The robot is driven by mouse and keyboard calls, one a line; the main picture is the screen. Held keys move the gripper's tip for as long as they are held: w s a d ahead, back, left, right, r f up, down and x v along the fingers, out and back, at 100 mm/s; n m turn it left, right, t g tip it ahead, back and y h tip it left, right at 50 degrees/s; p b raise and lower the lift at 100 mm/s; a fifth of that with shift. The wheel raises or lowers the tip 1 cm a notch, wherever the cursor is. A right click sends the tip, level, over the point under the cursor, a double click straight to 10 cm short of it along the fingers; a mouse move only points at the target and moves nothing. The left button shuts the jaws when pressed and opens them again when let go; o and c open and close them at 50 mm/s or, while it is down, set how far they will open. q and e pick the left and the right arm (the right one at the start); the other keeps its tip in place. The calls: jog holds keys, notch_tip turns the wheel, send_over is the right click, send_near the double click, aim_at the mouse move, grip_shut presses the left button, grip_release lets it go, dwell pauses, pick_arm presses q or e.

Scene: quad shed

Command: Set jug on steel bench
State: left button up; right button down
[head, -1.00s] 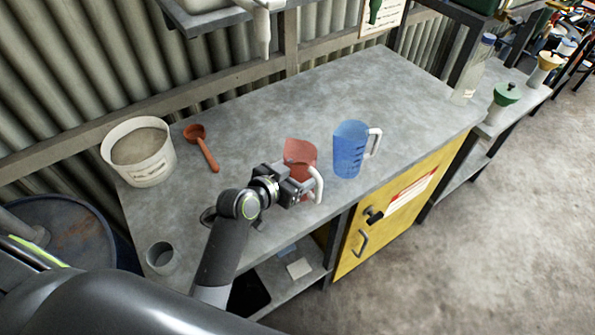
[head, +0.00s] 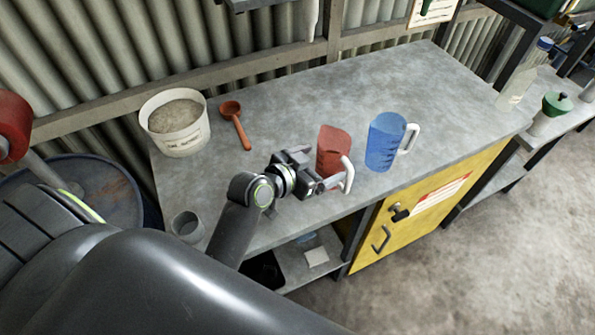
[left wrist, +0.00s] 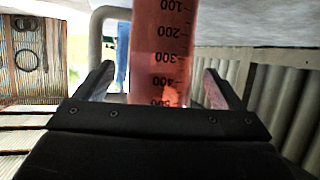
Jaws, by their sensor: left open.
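A red measuring jug (head: 333,146) with a pale handle stands upright on the grey steel bench (head: 290,112). A blue jug (head: 385,142) with a white handle stands to its right. My left gripper (head: 322,176) is at the near left side of the red jug, close to its handle. In the left wrist view the red jug (left wrist: 160,48) shows upside down with its scale, between the two open fingers (left wrist: 160,85). A gap shows on both sides, so it is not gripped. My right gripper is not in view.
A white bucket (head: 176,135), an orange scoop (head: 236,122) and a grey cup (head: 187,226) are on the bench's left part. A clear bottle (head: 516,86) stands past the right end. A yellow cabinet (head: 420,213) is below. The bench's back middle is clear.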

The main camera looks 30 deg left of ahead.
pick_arm(q)
jog(key=b+v, duration=0.1)
jog(key=v, duration=0.7)
jog(key=shift+s, duration=0.1)
dwell(0.4)
